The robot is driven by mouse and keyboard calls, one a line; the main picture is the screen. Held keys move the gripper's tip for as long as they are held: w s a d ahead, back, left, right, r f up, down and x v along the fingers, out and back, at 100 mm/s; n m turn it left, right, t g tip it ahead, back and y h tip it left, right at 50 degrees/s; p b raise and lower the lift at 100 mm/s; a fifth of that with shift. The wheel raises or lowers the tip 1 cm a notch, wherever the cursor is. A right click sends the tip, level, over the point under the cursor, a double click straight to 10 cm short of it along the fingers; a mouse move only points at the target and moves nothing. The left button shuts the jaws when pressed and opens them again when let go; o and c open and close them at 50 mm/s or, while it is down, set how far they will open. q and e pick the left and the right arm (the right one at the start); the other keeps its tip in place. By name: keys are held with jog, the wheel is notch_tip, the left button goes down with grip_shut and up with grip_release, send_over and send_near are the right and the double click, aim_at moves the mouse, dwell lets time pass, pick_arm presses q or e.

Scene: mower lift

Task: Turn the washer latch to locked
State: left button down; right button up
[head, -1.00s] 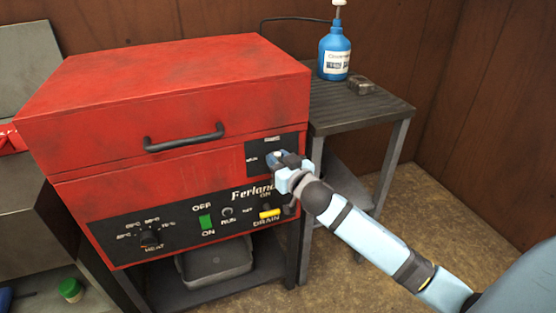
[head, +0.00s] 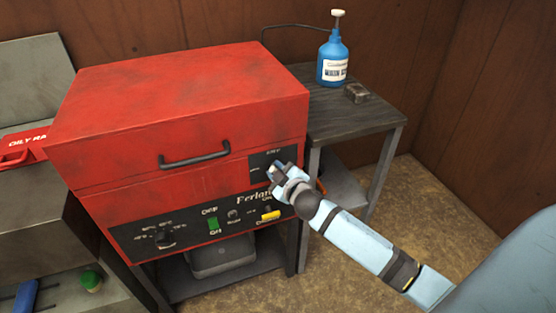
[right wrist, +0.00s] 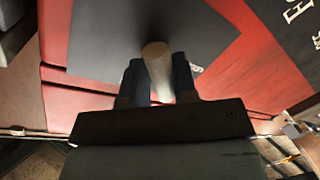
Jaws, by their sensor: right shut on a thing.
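The red parts washer (head: 170,110) stands at the left centre with its lid down. Its latch plate (head: 262,160) is a dark panel at the right of the front, partly hidden by my gripper. My right gripper (head: 276,170) is at this plate. In the right wrist view, the latch knob (right wrist: 157,68), a pale rounded peg, sits between the two fingers (right wrist: 158,85), which are shut on it. The latch's exact setting cannot be read, as the gripper hides most of the labels. My left gripper is not in view.
A side table (head: 340,112) stands right of the washer with a blue pump bottle (head: 332,58) and a small dark block (head: 356,93). The front panel has a green switch (head: 213,225) and a yellow drain handle (head: 270,215). Floor at the right is clear.

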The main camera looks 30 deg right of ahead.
jog(key=shift+a+r+n+p, duration=0.15)
jog(key=shift+n+p, duration=0.7)
jog(key=shift+n, duration=0.05)
jog(key=shift+n+g+h+p, duration=0.4)
jog(key=shift+n+p, duration=0.3)
jog(key=shift+p, duration=0.1)
jog(key=n+p, duration=0.2)
jog(key=n, duration=0.1)
jog(key=shift+a+f+h, duration=0.15)
jog(key=shift+f+h, duration=0.15)
jog(key=shift+h, duration=0.1)
jog(key=shift+f+n+h+p, duration=0.1)
jog(key=shift+n+h+p, duration=0.2)
jog(key=shift+n+p, duration=0.4)
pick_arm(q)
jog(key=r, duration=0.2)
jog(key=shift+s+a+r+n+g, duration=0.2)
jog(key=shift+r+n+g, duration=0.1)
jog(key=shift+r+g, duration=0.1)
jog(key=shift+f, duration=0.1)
pick_arm(e)
jog(key=shift+n, duration=0.3)
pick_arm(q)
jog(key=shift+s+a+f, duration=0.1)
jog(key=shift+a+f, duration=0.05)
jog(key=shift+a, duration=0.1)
pick_arm(e)
jog(key=shift+f, duration=0.1)
